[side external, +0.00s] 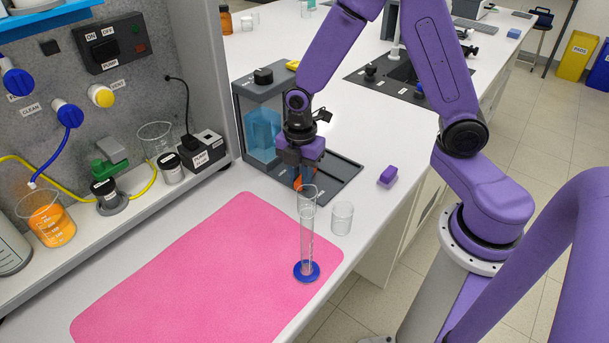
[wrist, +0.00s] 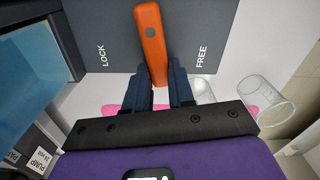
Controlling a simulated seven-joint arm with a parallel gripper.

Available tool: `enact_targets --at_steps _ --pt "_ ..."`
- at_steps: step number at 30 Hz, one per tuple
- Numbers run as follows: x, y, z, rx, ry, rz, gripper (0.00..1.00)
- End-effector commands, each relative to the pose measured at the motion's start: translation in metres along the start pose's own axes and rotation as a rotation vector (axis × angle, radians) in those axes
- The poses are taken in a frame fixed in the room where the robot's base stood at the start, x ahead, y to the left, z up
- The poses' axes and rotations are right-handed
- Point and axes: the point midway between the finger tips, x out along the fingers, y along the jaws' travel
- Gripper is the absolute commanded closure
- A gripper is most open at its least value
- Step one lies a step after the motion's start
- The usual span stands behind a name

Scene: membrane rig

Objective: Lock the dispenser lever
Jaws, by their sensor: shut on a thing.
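The orange dispenser lever (wrist: 152,38) lies over the dark grey base plate (wrist: 105,25) of the dispenser, between the printed words LOCK on the left and FREE on the right. Its far end leans slightly left in the wrist view. My gripper (wrist: 158,88) is shut on the lever's near end, one dark finger on each side. In the side view my gripper (side external: 302,164) points down over the plate beside the dispenser's blue-tinted tank (side external: 262,132). Only a bit of the orange lever (side external: 298,184) shows there, below the fingers.
A tall glass cylinder with a blue foot (side external: 306,271) and a small empty beaker (side external: 342,218) stand just in front. A purple block (side external: 387,177) lies right of the plate. A pink mat (side external: 200,270) covers the front bench. A pump box (side external: 202,150) stands on the left shelf.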

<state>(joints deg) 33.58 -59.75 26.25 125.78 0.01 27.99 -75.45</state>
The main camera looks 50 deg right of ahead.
Motion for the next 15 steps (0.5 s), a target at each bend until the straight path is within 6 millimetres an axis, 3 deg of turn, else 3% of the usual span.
enact_targets --at_steps 15 --pt "-0.001 0.021 0.005 0.474 0.0 0.001 1.0"
